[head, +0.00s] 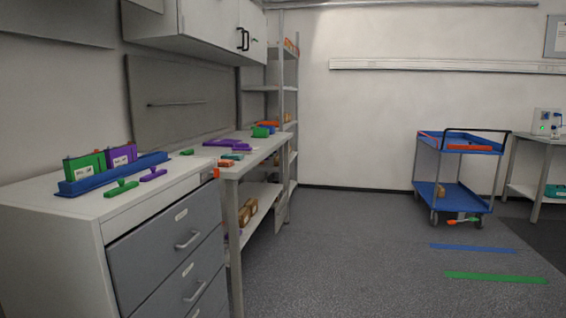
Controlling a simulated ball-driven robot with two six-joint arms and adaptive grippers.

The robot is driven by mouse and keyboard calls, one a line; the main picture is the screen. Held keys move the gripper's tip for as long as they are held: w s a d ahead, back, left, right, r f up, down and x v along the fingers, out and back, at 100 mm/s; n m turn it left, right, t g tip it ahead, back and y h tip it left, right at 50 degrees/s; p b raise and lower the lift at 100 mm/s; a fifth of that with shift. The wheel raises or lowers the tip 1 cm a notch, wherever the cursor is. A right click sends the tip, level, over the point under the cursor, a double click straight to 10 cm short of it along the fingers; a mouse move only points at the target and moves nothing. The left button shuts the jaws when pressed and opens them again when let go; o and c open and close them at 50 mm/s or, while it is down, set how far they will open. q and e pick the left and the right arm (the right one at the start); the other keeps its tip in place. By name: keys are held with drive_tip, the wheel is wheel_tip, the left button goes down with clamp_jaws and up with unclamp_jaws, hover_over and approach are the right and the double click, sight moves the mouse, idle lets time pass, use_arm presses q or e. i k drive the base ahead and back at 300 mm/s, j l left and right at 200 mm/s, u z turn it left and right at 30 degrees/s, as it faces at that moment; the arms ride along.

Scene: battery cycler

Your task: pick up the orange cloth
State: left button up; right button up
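No orange thing here is plainly a cloth; several orange items are too small to identify. A flat orange-red piece (470,147) shows at the upper tray of the blue cart (488,150) at the right. A small orange piece (216,173) shows at the front edge of the left bench. Another orange item (268,124) lies farther back on that bench, near a green cylinder (260,132). Neither of my grippers is in view.
A grey drawer cabinet (168,249) with a blue rack (112,174) on top stands at the left. A shelf rack (283,88) stands behind the bench. Open floor (345,245) lies between bench and cart, with blue (472,247) and green (495,277) floor strips.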

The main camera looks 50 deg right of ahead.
sight(221, 163)
drive_tip(key=z, duration=1.1)
drive_tip(key=u, duration=0.55)
drive_tip(key=i+l+u, duration=0.3)
drive_tip(key=u, duration=0.2)
drive_tip(key=i+l+u, duration=0.15)
drive_tip(key=l+u, duration=0.35)
